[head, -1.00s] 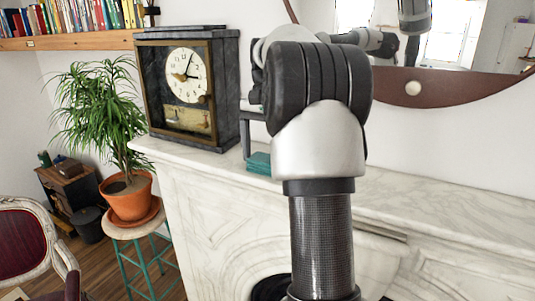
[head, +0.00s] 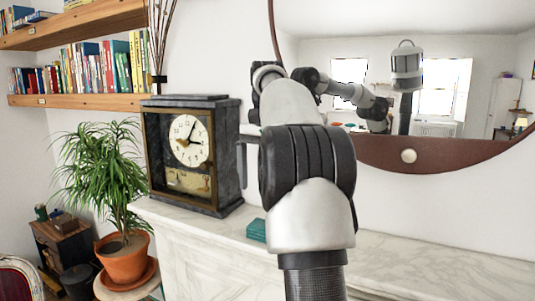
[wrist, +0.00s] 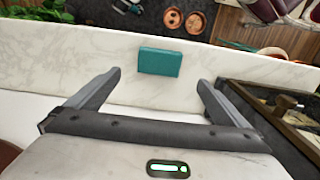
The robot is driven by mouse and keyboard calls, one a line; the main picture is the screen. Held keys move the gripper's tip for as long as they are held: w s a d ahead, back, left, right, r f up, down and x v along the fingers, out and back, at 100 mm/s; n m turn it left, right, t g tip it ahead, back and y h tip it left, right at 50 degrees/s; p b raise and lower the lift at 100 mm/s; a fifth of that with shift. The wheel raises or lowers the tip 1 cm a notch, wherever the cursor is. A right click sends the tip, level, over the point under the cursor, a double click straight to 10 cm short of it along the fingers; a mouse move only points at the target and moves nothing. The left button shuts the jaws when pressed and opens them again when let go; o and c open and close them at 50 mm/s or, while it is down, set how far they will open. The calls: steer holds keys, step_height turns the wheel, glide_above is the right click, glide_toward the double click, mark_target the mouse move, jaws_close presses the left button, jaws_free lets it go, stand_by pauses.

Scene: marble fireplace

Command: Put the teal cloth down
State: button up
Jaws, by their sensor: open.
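The teal cloth (head: 256,230) is a small folded block lying flat on the white marble mantel (head: 420,262), just right of the clock. In the wrist view the cloth (wrist: 160,62) lies on the pale marble, beyond and between my fingertips and apart from them. My gripper (wrist: 160,80) is open and empty above the mantel. In the head view only part of my gripper (head: 245,160) shows, beside the clock; my arm hides the rest of it and perhaps the cloth's right end.
A dark stone mantel clock (head: 190,150) stands close to the left of my gripper. A potted plant (head: 122,262) is on a stool at lower left. A round mirror (head: 400,154) hangs behind my arm. The mantel to the right is clear.

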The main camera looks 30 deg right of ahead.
step_height(320, 180, up, 6)
steer(key=p, duration=0.1)
stand_by(0.6)
